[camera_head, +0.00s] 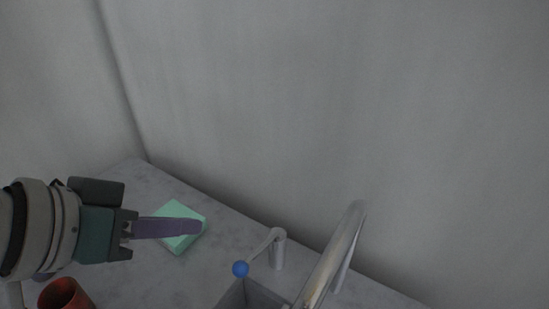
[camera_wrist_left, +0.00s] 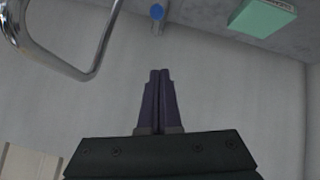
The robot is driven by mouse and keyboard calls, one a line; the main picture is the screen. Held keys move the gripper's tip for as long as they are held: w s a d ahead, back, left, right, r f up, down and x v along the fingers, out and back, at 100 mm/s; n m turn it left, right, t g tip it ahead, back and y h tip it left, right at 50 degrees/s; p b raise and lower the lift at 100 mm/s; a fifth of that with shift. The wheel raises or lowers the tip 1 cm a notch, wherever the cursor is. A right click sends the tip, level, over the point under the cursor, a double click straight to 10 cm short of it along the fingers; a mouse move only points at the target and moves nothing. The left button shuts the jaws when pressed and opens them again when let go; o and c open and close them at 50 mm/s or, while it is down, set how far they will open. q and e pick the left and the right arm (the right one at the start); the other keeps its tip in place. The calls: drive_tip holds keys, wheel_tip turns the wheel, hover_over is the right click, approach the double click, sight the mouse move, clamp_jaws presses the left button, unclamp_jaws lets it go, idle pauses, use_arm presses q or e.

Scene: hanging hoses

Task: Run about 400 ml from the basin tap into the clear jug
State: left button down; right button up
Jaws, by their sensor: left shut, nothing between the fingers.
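The basin tap (camera_head: 335,254) is a curved chrome spout at the lower right of the head view. It also shows at the upper left of the left wrist view (camera_wrist_left: 84,72). Its lever has a blue ball knob (camera_head: 240,268) on a grey post. The knob also shows at the top of the left wrist view (camera_wrist_left: 157,12). My left gripper (camera_head: 200,227) is shut and empty, its purple fingers together, left of the knob and apart from it. Only a corner of the basin (camera_head: 262,294) shows. I see no clear jug. My right gripper is out of view.
A green block (camera_head: 181,211) lies on the grey counter (camera_head: 140,180) beyond my left fingers; it also shows in the wrist view (camera_wrist_left: 262,17). A red-brown cup (camera_head: 64,293) stands at the lower left. Bare walls close off the back.

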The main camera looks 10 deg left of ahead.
use_arm(q)
drive_tip(key=shift+s, duration=0.15)
drive_tip(key=shift+f, duration=0.15)
drive_tip(key=b, duration=0.1)
approach(259, 250)
drive_tip(key=shift+w+d+f, duration=0.1)
drive_tip(key=shift+w+f, duration=0.9)
drive_tip(key=shift+f, duration=0.1)
